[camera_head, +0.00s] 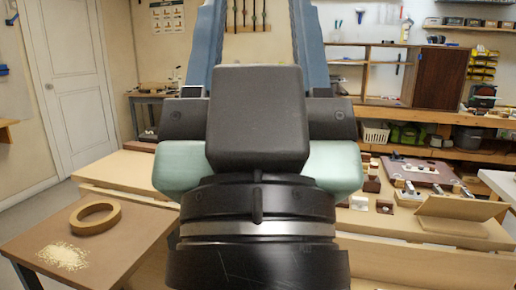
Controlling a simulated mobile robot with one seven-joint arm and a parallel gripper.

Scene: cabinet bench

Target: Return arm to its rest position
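My gripper (257,22) fills the middle of the head view, with my black wrist at the bottom and a dark box in front of the pale green hand body. Two long blue fingers extend upward and away, wide apart. Background wall shows between them, and I see nothing held there. Their tips are cut off by the top edge. My arm hides the middle of the bench.
A wooden ring (95,218) and a patch of pale grains (62,256) lie on a brown table (30,224) at left. A bench at right holds small blocks and a tilted wooden board (462,208). A shelf with a dark cabinet (440,78) stands behind.

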